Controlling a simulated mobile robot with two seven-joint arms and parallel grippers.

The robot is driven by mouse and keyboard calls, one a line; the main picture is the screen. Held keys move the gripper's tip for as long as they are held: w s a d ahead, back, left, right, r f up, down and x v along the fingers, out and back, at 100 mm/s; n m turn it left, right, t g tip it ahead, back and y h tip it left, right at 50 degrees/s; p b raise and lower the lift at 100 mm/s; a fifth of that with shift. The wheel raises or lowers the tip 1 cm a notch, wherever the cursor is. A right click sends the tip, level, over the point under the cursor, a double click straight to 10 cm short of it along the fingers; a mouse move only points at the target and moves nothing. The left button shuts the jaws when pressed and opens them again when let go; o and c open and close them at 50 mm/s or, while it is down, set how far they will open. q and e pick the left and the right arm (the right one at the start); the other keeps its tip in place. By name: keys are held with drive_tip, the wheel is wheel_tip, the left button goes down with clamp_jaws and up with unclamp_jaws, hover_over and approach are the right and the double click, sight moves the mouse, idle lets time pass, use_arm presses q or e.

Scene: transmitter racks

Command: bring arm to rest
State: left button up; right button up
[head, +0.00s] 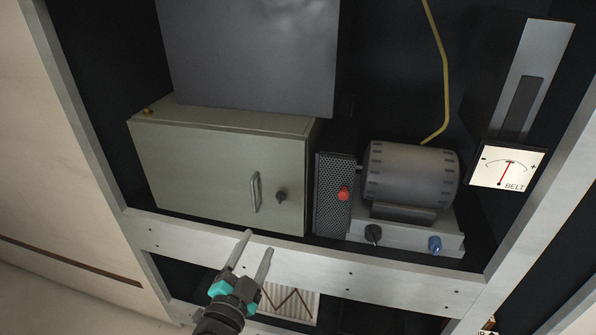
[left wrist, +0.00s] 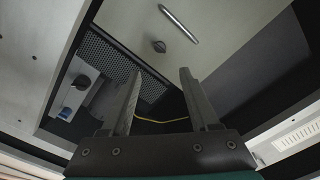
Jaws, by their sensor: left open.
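My left gripper (head: 256,249) is open and empty in the head view, in front of the rack's white crossbar, below the green-grey cabinet. In the left wrist view its two dark fingers (left wrist: 158,90) stand apart with nothing between them. The cabinet (head: 215,165) has a shut door with a bar handle (head: 256,192) and a dark knob (head: 280,196). The handle (left wrist: 179,24) and knob (left wrist: 158,46) also show in the left wrist view, beyond the fingertips. My right gripper is in neither view.
Right of the cabinet stand a perforated panel with a red knob (head: 343,194), a ribbed drum (head: 410,175), a black knob (head: 373,233) and a blue knob (head: 435,243). A BELT meter (head: 504,167) is at the right. The white crossbar (head: 370,277) runs below. A yellow cable (head: 444,80) hangs behind.

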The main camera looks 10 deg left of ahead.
use_arm(q)
drive_tip(key=s+d+f+n+g, duration=0.1)
drive_tip(key=s+f+g, duration=0.25)
drive_tip(key=f, duration=0.65)
drive_tip(key=s+f+n+g, duration=0.15)
drive_tip(key=s+f, duration=0.35)
drive_tip(key=f, duration=0.5)
drive_tip(key=s+d+f+n+g, duration=0.1)
drive_tip(key=s+f+g, duration=0.35)
drive_tip(key=f, duration=0.45)
drive_tip(key=s+a+f+n+g, duration=0.1)
drive_tip(key=s+f+g, duration=0.2)
drive_tip(key=s+f, duration=0.4)
drive_tip(key=s+a+f+n+g, duration=0.2)
drive_tip(key=s+f+g, duration=0.2)
drive_tip(key=s, duration=1.6)
wheel_tip(320, 180, down, 3)
drive_tip(key=shift+f+y, duration=0.15)
drive_tip(key=shift+y, duration=0.15)
drive_tip(key=shift+g, duration=0.25)
drive_tip(key=shift+c, duration=0.2)
